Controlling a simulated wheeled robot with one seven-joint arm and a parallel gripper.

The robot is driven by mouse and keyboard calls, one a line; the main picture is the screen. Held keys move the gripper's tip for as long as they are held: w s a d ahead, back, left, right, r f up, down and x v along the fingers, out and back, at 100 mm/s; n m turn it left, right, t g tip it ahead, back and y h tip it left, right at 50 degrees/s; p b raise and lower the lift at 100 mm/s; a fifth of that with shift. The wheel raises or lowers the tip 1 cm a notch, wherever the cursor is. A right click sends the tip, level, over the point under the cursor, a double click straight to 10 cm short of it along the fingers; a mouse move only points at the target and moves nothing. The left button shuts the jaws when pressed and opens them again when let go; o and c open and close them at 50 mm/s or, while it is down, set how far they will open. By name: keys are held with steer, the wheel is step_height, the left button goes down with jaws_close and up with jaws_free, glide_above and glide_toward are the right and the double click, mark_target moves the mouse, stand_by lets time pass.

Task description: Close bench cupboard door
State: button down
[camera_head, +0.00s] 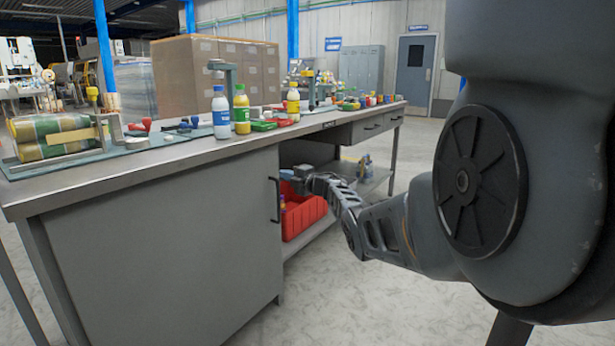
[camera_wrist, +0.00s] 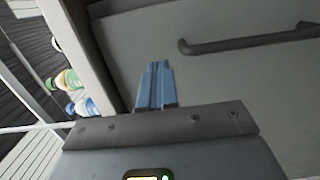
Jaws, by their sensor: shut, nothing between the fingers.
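The bench cupboard door (camera_head: 165,250) is the large plain grey panel under the left part of the bench. Its dark bar handle (camera_head: 274,200) is at the right edge. The door looks roughly in line with the bench front; I cannot tell whether it is ajar. My gripper (camera_head: 290,174) is just right of the handle's upper end, below the bench top. In the wrist view, my gripper's blue-grey fingers (camera_wrist: 155,68) are together and empty, in front of the grey door surface (camera_wrist: 230,75). The handle (camera_wrist: 250,40) lies to their right, apart from them. Contact with the door cannot be told.
A red bin (camera_head: 303,214) sits on the open lower shelf right of the door. Bottles, including a blue-labelled one (camera_head: 221,112), stand on the bench top (camera_head: 190,153) above my gripper. The floor (camera_head: 340,300) in front of the bench is clear.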

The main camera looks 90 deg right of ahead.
steer(key=p+v, duration=0.3)
steer(key=v, duration=0.5)
steer(key=shift+d+p, duration=0.25)
steer(key=shift+p, duration=0.15)
steer(key=shift+s+f, duration=0.1)
